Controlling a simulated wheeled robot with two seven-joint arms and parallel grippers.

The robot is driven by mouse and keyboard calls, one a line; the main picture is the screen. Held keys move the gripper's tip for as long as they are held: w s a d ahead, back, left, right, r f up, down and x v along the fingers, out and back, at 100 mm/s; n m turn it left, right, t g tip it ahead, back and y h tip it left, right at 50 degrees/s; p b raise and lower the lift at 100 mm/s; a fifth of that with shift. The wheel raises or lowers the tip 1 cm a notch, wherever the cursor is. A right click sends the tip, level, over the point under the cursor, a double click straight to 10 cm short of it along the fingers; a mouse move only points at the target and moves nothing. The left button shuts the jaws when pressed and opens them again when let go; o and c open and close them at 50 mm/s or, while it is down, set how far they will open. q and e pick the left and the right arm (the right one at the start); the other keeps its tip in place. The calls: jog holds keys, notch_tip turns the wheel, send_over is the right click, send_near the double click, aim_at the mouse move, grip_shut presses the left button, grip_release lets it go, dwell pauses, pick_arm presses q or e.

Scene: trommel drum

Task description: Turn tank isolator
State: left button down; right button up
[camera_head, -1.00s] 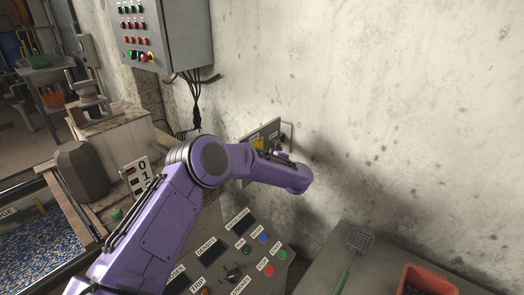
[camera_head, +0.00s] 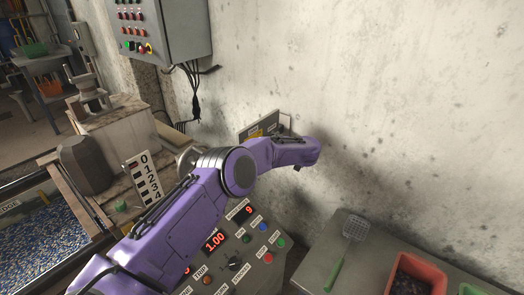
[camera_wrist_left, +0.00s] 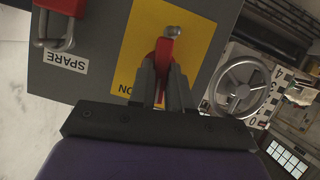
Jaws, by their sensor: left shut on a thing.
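The tank isolator shows in the left wrist view as a red handle (camera_wrist_left: 164,50) on a yellow plate (camera_wrist_left: 135,50), with a label ending in "ON" partly hidden by my fingers. My left gripper (camera_wrist_left: 164,80) is shut on the red handle. In the head view the isolator's grey panel (camera_head: 285,126) is on the concrete wall, with a bit of yellow plate (camera_head: 256,133) showing. My purple left arm hides the handle and the fingers there. My right gripper is not in view.
A red padlock (camera_wrist_left: 62,8) hangs beside a "SPARE" label. The control console (camera_head: 262,255) has lit red displays reading 1.00 and 9. A grey wall cabinet (camera_head: 180,35) is above.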

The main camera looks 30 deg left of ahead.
pick_arm(q)
jog(key=shift+w+f+m+g+b, duration=0.1)
jog(key=shift+m+g+b, duration=0.2)
jog(key=shift+m+b, duration=0.2)
dwell(0.3)
jog(key=c, duration=1.3)
grip_release()
jog(key=shift+c, duration=0.2)
jog(key=w+v, duration=0.1)
jog(key=v, duration=0.9)
jog(key=shift+s+d, duration=0.3)
jog(key=shift+s, duration=0.15)
jog(key=shift+r, duration=0.25)
